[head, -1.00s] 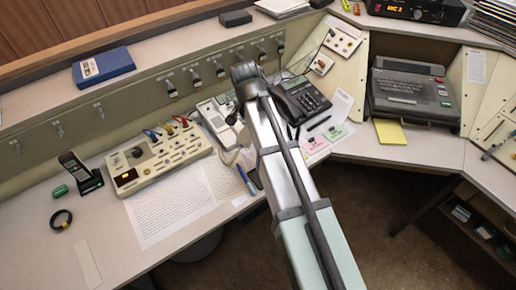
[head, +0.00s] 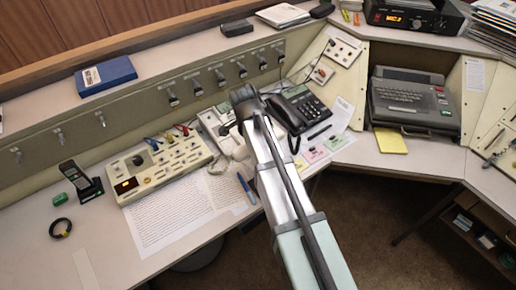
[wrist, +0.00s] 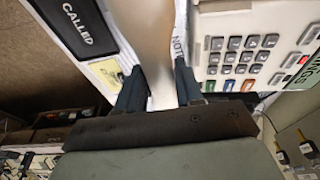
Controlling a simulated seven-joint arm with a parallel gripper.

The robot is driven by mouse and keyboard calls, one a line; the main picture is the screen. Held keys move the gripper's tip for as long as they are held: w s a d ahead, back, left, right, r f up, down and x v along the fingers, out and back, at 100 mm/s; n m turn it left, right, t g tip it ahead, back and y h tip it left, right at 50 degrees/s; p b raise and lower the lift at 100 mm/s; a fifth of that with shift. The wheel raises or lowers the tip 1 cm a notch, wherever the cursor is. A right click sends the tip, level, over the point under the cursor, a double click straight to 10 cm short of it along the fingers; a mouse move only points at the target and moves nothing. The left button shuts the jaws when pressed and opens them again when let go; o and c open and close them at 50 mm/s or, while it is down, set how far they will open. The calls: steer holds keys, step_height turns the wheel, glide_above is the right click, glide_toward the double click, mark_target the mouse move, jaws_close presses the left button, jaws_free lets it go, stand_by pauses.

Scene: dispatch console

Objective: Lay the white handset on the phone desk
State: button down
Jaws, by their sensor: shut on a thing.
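The white handset (wrist: 157,45) shows in the wrist view as a pale, smooth, blurred shape between the two fingers of my gripper (wrist: 158,80), which is shut on it. A keypad phone with a white body (wrist: 210,25) lies right of the fingers. In the head view my arm hides the gripper and most of the handset. A white phone base (head: 209,118) stands on the phone desk (head: 100,235) just left of my wrist. A white part below it may be handset or cord; I cannot tell.
A dark desk phone (head: 302,104) stands just right of my wrist. A beige switch console (head: 165,165), a printed sheet (head: 175,217) and a blue pen (head: 246,189) lie to the left. A small cordless phone (head: 78,180) stands further left. The desk's front left strip is mostly clear.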

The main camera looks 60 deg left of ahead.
steer(key=shift+s+x, duration=0.25)
steer(key=shift+x, duration=0.85)
steer(key=shift+s+x, duration=0.25)
steer(key=shift+x, duration=0.85)
steer(key=shift+f, duration=0.3)
steer(key=c, duration=0.7)
jaws_free()
steer(key=shift+c, duration=0.2)
steer(key=shift+r, duration=0.15)
steer(key=v, duration=1.2)
steer(key=shift+s, duration=0.1)
